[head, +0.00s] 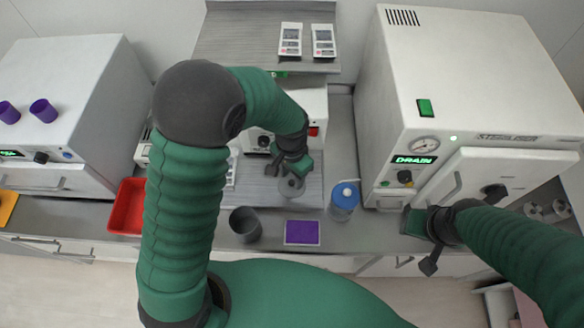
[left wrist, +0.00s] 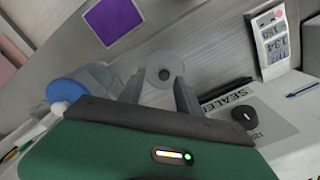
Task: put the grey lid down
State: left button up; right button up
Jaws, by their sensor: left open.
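The grey lid (head: 291,187) is a small round piece with a darker knob in its middle. It is on or just above the grey ribbed surface in front of the sealer, and I cannot tell which. My left gripper (head: 295,174) is right over it. In the left wrist view the lid (left wrist: 160,78) shows between the two spread fingers (left wrist: 158,90). The gripper is open; whether a finger touches the lid is not clear. My right gripper (head: 428,242) is at the right, by the counter edge in front of the autoclave; its jaws cannot be made out.
A dark grey cup (head: 245,224) stands left of a purple square (head: 302,233) near the counter's front edge. A blue-capped bottle (head: 344,201) stands to the right. A red tray (head: 127,207) lies at the left. The sealer (head: 312,105) is behind, the white autoclave (head: 480,75) at right.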

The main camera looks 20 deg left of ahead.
pick_arm(q)
notch_tip(320, 180, up, 6)
jog(key=s+a+f+n+t+b, duration=0.1)
jog(key=s+a+n+t+b, duration=0.1)
jog(key=s+a+n, duration=0.3)
jog(key=s+a+b, duration=0.1)
jog(key=s, duration=0.3)
jog(key=shift+a+f+n+t, duration=0.25)
jog(key=shift+f+n+t, duration=0.05)
jog(key=shift+f+t, duration=0.1)
pick_arm(e)
notch_tip(320, 180, down, 3)
jog(key=shift+s+f, duration=0.1)
pick_arm(q)
jog(key=shift+a, duration=0.1)
pick_arm(e)
jog(key=shift+c, duration=0.2)
